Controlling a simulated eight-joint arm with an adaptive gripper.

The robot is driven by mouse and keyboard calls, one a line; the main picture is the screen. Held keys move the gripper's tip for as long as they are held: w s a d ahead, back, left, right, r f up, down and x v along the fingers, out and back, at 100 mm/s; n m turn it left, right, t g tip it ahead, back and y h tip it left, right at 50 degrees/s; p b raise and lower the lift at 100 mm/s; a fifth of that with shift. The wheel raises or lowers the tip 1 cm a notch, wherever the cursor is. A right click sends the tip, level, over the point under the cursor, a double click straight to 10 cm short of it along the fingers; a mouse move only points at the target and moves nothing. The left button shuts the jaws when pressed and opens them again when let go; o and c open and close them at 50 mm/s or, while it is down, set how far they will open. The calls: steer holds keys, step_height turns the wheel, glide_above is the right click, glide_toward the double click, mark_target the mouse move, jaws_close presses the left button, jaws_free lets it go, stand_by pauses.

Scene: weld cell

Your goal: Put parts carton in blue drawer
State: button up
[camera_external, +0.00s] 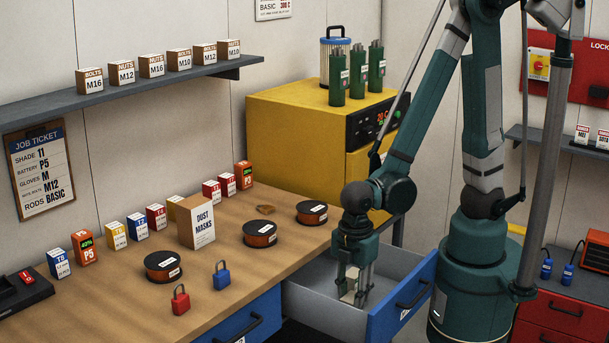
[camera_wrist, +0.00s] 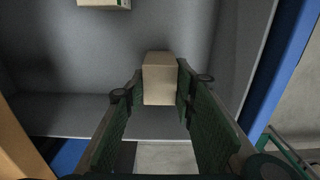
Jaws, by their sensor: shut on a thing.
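The parts carton (camera_wrist: 159,78) is a small plain tan box, held between my gripper's fingers in the wrist view. My gripper (camera_external: 352,288) points down inside the open blue drawer (camera_external: 310,296) in the external view and is shut on the carton. The carton's pale side (camera_external: 349,297) shows partly between the fingers, low in the drawer. I cannot tell whether it touches the drawer floor. The drawer has grey inner walls and a blue front (camera_external: 405,297) with a dark handle; in the wrist view its blue front edge (camera_wrist: 284,75) is on the right.
Another pale box (camera_wrist: 104,3) shows at the top edge of the wrist view. The wooden bench (camera_external: 110,290) left of the drawer holds a dust masks box (camera_external: 196,222), padlocks (camera_external: 222,276) and dark reels (camera_external: 164,267). A yellow oven (camera_external: 290,130) stands behind. Another blue drawer (camera_external: 240,322) is shut.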

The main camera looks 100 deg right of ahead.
steer(key=shift+f, duration=0.3)
steer(key=shift+f, duration=0.2)
steer(key=o, duration=0.9)
steer(key=shift+r, duration=0.25)
steer(key=shift+r+p, duration=1.75)
steer(key=shift+r, duration=4.2)
